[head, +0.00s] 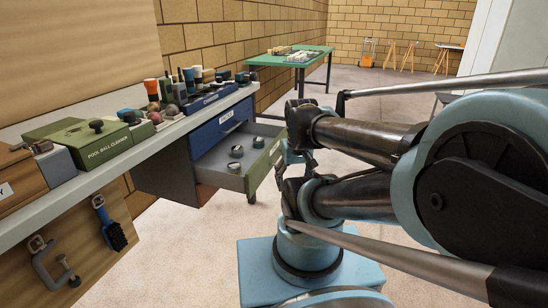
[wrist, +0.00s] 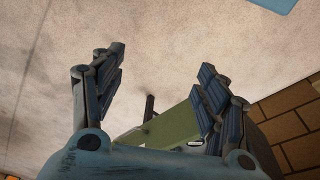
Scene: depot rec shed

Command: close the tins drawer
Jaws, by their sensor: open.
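The open drawer (head: 264,168) has a green front and grey sides, and is pulled well out of the bench cabinet. A few small round tins (head: 236,151) lie inside it. My gripper (head: 284,160) is just outside the drawer front, partly hidden by my arm in the head view. In the wrist view my gripper (wrist: 160,62) has its fingers spread, with nothing held. Whether a finger touches the front cannot be told.
A blue drawer (head: 220,127) with a label sits shut above. The bench top (head: 100,176) carries a green pool ball cleaner box (head: 80,143), bottles and cups. A clamp (head: 52,262) and brush (head: 112,228) hang below. The floor (head: 185,250) in front is clear.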

